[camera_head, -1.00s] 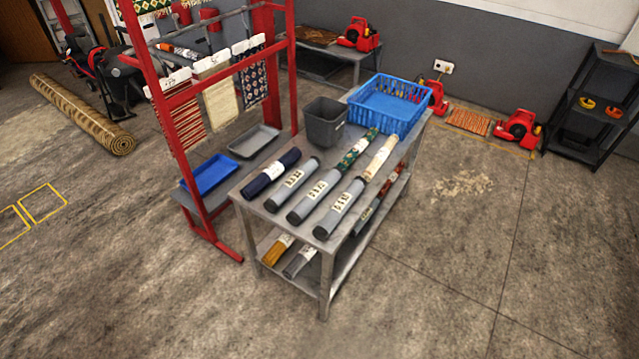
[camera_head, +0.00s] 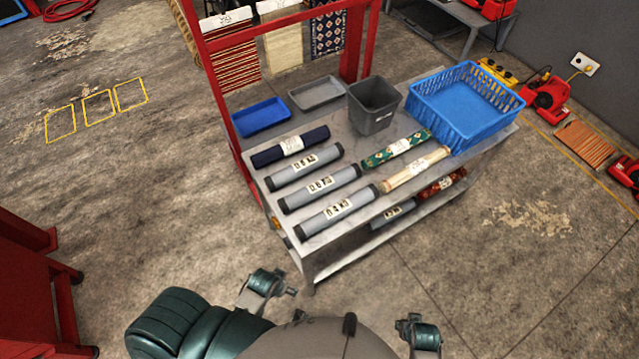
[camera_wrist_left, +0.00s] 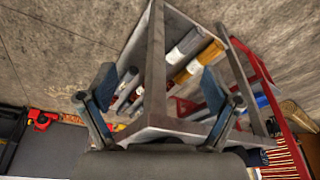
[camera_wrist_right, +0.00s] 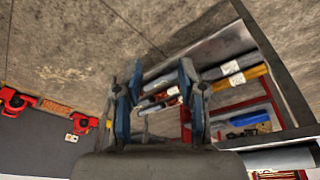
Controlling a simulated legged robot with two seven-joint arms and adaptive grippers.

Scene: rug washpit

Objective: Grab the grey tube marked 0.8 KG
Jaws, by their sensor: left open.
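Three grey tubes with black end caps and white labels lie side by side on the metal table top. The label of the rearmost grey tube (camera_head: 305,165) appears to read 0.8 KG. The middle grey tube (camera_head: 320,187) appears to read 0.6 KG, and the front grey tube (camera_head: 337,210) 0.4 KG. My left gripper (camera_head: 341,309) is open and empty at the bottom of the head view, in front of the table and apart from the tubes; its spread fingers also show in the left wrist view (camera_wrist_left: 160,85). My right gripper (camera_wrist_right: 160,72) is open and empty, facing the table's lower shelf.
A dark blue roll (camera_head: 290,147) lies right behind the rearmost grey tube. A green roll (camera_head: 396,148), a cream roll (camera_head: 415,170), a grey bin (camera_head: 373,105) and a blue basket (camera_head: 466,104) share the table (camera_head: 320,245). A red rack post (camera_head: 212,90) rises at its left. Floor in front is open.

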